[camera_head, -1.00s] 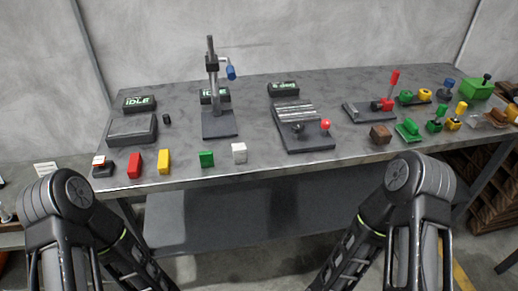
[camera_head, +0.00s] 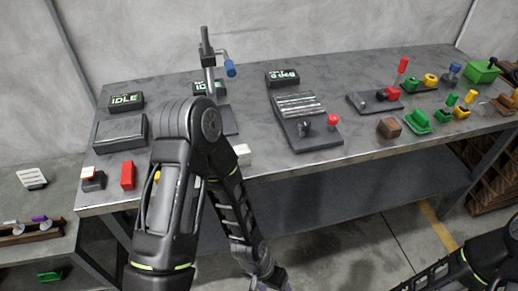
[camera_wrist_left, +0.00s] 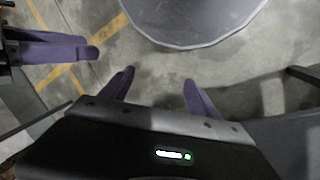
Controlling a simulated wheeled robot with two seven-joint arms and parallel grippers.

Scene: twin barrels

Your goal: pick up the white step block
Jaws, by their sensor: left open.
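The white step block (camera_head: 243,154) is at the front edge of the grey table in the head view, just right of my left arm, which partly covers it. Its step shape cannot be made out. My left gripper (camera_head: 272,284) is low in front of the table, below the block and well apart from it. In the left wrist view its two purple fingers (camera_wrist_left: 158,88) are spread and empty above the floor. Other purple fingers, seemingly my right gripper's, show at the left of that view. In the head view only my right forearm shows, at bottom right.
A red block (camera_head: 127,175) stands left of my arm; a yellow block (camera_head: 157,176) is mostly hidden behind it. A stand with a blue handle (camera_head: 230,70) and a fixture with a red knob (camera_head: 333,119) stand behind the white block. The table's front edge (camera_head: 330,167) lies above my left gripper.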

